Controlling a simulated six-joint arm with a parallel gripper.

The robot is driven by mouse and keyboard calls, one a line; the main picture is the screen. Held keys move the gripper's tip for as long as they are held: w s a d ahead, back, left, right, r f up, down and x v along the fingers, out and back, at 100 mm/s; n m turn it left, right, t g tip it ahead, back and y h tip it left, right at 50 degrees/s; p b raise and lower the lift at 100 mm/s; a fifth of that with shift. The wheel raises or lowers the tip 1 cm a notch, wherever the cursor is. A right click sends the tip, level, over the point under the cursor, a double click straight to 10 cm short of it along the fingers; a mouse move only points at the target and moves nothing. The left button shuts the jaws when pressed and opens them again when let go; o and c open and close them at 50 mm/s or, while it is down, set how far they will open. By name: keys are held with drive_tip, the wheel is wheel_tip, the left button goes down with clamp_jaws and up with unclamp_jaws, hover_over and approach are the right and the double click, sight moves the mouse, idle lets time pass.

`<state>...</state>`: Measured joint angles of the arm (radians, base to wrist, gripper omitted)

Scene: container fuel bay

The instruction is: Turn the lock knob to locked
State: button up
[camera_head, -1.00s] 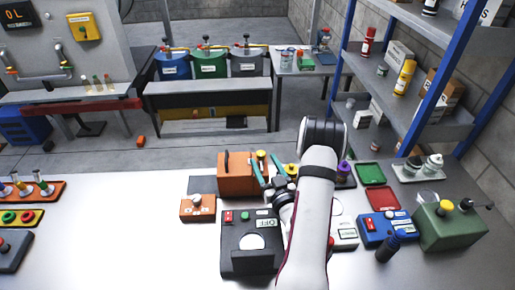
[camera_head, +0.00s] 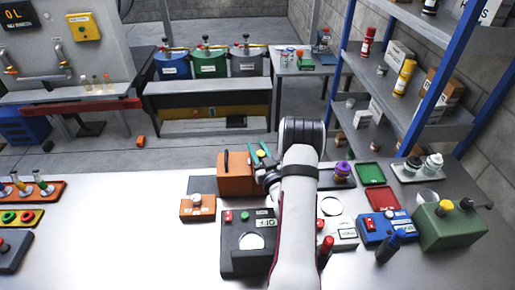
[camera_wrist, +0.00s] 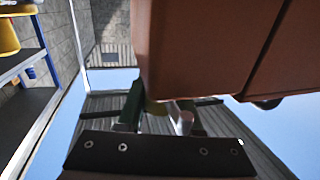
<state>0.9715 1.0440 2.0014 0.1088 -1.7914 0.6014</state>
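A small orange box (camera_head: 187,213) with a pale round knob (camera_head: 195,200) and small white labels stands on the left of the bench; it may be the lock knob, but the labels are too small to read. My gripper (camera_head: 260,153) is up and to the right of it, beside the larger orange case (camera_head: 235,178). Its green fingers are apart, and a yellow round top (camera_head: 261,154) shows between them. In the wrist view, the fingers (camera_wrist: 157,112) are also apart below the large orange case (camera_wrist: 205,45). Whether they touch the yellow part is unclear.
The bench's left middle is clear.

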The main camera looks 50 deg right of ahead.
clamp_jaws()
drive_tip(key=shift+h, duration=0.3)
drive_tip(key=m+g+h, duration=0.4)
drive_tip(key=shift+s+d, duration=0.25)
drive_tip(key=m+g+h, duration=0.2)
drive_tip(key=g, duration=0.1)
drive_tip(key=m+g+h, duration=0.1)
drive_tip(key=shift+s+d+m+g, duration=0.25)
drive_tip(key=shift+s+m+g, duration=0.05)
drive_tip(key=shift+s+g, duration=0.1)
drive_tip(key=shift+s+d+m+g+h, duration=0.1)
drive_tip(key=shift+s+m+g+h, duration=0.15)
drive_tip(key=shift+m+g, duration=0.65)
drive_tip(key=shift+s+d+m+g+h, duration=0.15)
drive_tip(key=shift+m+g, duration=0.35)
drive_tip(key=shift+g, duration=0.75)
drive_tip(key=shift+s+a+m+g+h, duration=0.15)
drive_tip(key=shift+m+g+h, duration=0.15)
drive_tip(key=shift+m+g, duration=0.6)
drive_tip(key=shift+d+g, duration=0.1)
drive_tip(key=shift+g, duration=0.25)
drive_tip(key=o, duration=0.8)
unclamp_jaws()
